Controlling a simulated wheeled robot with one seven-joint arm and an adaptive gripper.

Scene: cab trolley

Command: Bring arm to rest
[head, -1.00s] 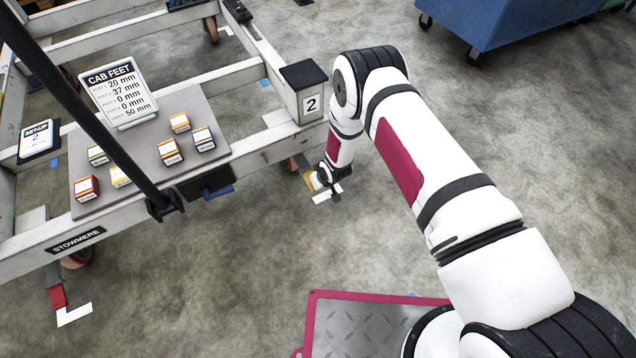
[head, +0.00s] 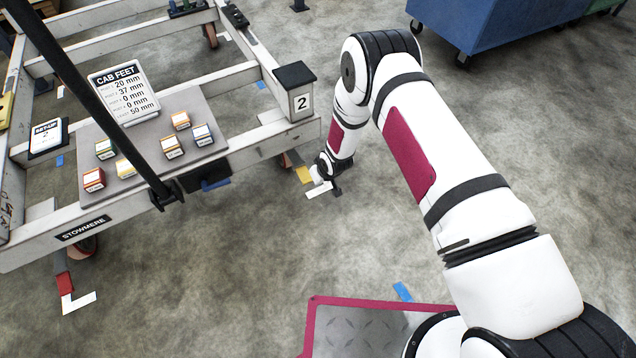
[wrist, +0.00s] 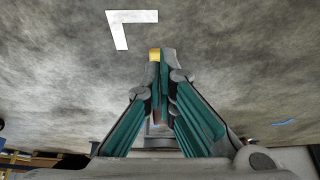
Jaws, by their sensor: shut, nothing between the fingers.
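My white arm with dark red panels reaches forward from the lower right in the head view, bent down at its elbow. My gripper (head: 335,188) hangs low near the floor, just right of the trolley's corner post marked 2 (head: 300,100). In the wrist view the fingers of my gripper (wrist: 163,56) are closed together and hold nothing. A small yellow piece (head: 304,174) lies by the trolley's corner; yellow also shows at the fingertips in the wrist view (wrist: 155,54), apparently behind them.
The white-framed trolley (head: 240,150) fills the left, with small coloured boxes and a CAB FEET sign (head: 122,94) on a grey board. A white floor mark (head: 318,190) lies beside my gripper. A blue cabinet (head: 490,25) stands at the top right. The floor between is clear.

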